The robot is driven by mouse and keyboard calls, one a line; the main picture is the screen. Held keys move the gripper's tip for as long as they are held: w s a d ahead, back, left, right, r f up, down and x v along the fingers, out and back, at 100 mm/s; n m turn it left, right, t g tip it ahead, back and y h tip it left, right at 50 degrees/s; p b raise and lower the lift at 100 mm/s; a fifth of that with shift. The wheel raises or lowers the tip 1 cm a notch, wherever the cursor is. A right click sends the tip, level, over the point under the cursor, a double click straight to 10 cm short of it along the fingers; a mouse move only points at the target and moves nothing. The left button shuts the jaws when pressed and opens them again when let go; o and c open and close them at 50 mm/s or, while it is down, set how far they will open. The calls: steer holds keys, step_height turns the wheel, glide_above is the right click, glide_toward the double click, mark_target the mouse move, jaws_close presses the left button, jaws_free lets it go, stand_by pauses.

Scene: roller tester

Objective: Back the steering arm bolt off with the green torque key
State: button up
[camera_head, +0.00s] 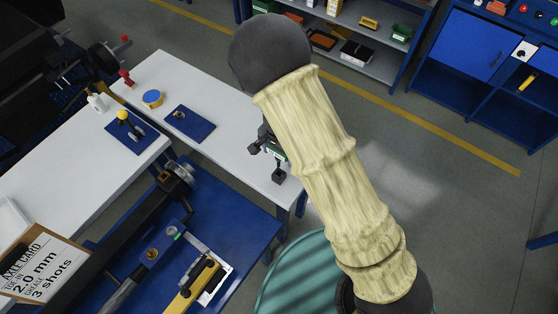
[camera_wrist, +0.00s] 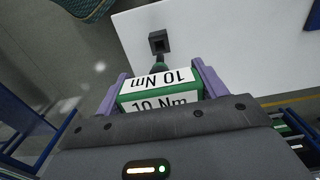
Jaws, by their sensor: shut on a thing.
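My gripper (camera_wrist: 162,86) is shut on the green torque key (camera_wrist: 133,97), whose body sits between the two purple fingers. Its white labels read 10 Nm. The key's dark square socket end (camera_wrist: 159,42) points away from the gripper and is over the white bench. In the head view the key (camera_head: 281,155) hangs beside the right edge of the bench, partly hidden by my arm. The dark axle assembly (camera_head: 150,252) lies on the blue table at lower left, with a brass-coloured round part and a small green mark. I cannot tell for sure which part is the steering arm bolt.
The white bench (camera_head: 215,130) holds two blue mats (camera_head: 187,128) with small tools, a blue-yellow roll (camera_head: 152,98) and a red-topped item. A yellow tool (camera_head: 195,284) lies on the blue table (camera_head: 240,226). An axle card (camera_head: 42,265) stands lower left. A teal round object (camera_head: 290,275) is near my arm.

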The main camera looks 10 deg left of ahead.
steer(key=shift+r, duration=0.45)
steer(key=o, duration=0.4)
steer(key=c, duration=1)
steer(key=shift+o, duration=0.2)
steer(key=w+d+f+n, duration=0.1)
steer(key=w+d, duration=0.3)
steer(key=d, duration=0.9)
steer(key=w+d+f+n, duration=0.1)
steer(key=w+d+n, duration=0.2)
steer(key=d, duration=0.9)
steer(key=shift+w+d, duration=0.4)
steer(key=shift+w, duration=0.05)
steer(key=shift+d, duration=0.1)
